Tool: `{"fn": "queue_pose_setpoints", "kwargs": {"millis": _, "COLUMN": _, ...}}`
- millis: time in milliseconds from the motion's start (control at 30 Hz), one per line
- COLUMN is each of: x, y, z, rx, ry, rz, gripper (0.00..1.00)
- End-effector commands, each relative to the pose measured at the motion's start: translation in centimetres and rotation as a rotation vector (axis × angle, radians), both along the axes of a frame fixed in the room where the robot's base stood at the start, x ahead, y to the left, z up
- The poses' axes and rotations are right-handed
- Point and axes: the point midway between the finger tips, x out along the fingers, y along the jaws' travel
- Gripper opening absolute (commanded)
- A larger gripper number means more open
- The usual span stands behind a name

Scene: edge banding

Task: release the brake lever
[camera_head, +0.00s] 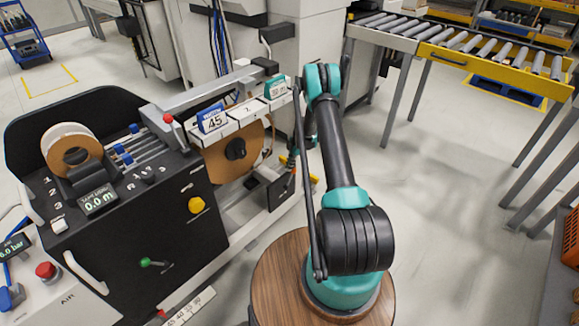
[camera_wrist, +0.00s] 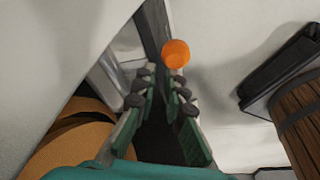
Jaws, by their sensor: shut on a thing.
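The brake lever shows in the wrist view as an orange round knob (camera_wrist: 176,54) just beyond my fingertips, with a dark bar running beside it. My gripper (camera_wrist: 162,85) has its green-padded fingers close together around the lever, with the knob near the right fingertip. How much of the lever lies between the pads is hidden. In the head view my gripper is mostly hidden behind my arm, beside the brown banding roll (camera_head: 250,139). The roll also shows at the lower left of the wrist view (camera_wrist: 75,132).
The black control panel (camera_head: 170,215) with a yellow knob (camera_head: 196,205), a green-tipped lever (camera_head: 146,262) and a red-tipped lever (camera_head: 168,118) stands left of my arm. A roller conveyor (camera_head: 470,42) is at the back right. The floor (camera_head: 440,170) right of my arm is clear.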

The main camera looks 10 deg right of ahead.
Motion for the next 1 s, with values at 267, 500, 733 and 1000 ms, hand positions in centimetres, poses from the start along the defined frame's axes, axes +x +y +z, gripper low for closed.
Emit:
{"fn": "queue_pose_setpoints", "kwargs": {"millis": 267, "x": 0.1, "y": -2.4, "z": 4.7, "rx": -0.018, "ry": -0.006, "rz": -0.012, "gripper": 0.0}}
{"fn": "queue_pose_setpoints", "kwargs": {"millis": 500, "x": -0.1, "y": -2.9, "z": 9.2, "rx": -0.007, "ry": -0.003, "rz": -0.006, "gripper": 0.0}}
{"fn": "queue_pose_setpoints", "kwargs": {"millis": 733, "x": -0.2, "y": -3.1, "z": 11.4, "rx": -0.003, "ry": -0.001, "rz": -0.002, "gripper": 0.0}}
{"fn": "queue_pose_setpoints", "kwargs": {"millis": 1000, "x": -0.3, "y": -3.1, "z": 11.6, "rx": -0.002, "ry": -0.001, "rz": -0.001, "gripper": 0.0}}
